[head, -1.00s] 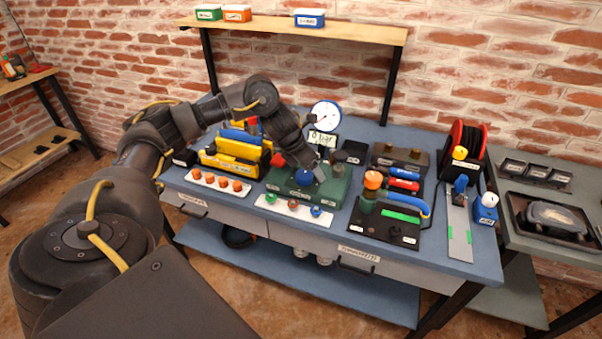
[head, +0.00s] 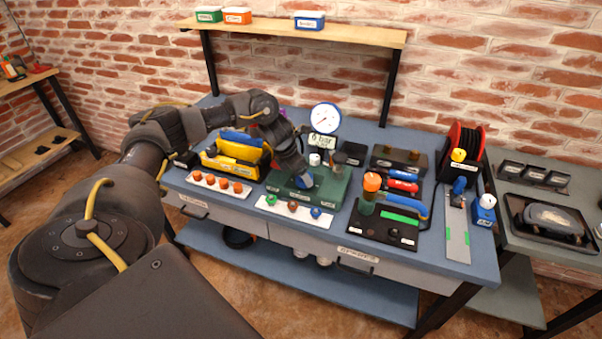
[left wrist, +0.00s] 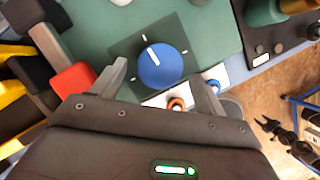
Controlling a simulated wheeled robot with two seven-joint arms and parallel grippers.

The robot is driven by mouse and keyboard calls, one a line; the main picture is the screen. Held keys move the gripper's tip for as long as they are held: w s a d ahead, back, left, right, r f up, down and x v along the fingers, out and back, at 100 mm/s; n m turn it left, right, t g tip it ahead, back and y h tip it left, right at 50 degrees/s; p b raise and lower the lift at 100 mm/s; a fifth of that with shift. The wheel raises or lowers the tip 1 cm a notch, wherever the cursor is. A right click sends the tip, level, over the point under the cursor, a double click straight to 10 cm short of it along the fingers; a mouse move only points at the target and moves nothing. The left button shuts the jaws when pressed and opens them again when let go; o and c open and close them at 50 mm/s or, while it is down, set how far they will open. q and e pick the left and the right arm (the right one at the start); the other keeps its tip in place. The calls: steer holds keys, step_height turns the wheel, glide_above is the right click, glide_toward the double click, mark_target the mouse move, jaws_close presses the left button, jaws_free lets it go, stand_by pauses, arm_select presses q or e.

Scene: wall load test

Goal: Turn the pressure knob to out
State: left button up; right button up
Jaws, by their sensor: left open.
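The blue pressure knob (left wrist: 165,70) sits on a dark square plate on the green box (head: 334,190). In the left wrist view its white pointer line runs toward the upper left, with white marks around the knob. My left gripper (left wrist: 159,74) is open, with one finger on each side of the knob's near edge; I cannot tell whether they touch it. In the head view the gripper comes down over the knob (head: 305,182) and partly hides it. A round gauge (head: 326,117) stands behind, above a small sign reading "0 bar" (head: 323,140). My right gripper is not in view.
A white strip with coloured knobs (head: 294,210) lies in front of the green box. A yellow-and-black unit (head: 236,153) stands close on the left, and a black panel with an orange-topped post (head: 372,182) on the right. A shelf (head: 350,33) runs above the bench.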

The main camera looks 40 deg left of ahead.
arm_select(q)
steer(key=shift+x, duration=1)
steer(key=c, duration=1)
steer(key=shift+a, duration=0.3)
steer(key=shift+d+r, duration=0.1)
steer(key=shift+d, duration=0.2)
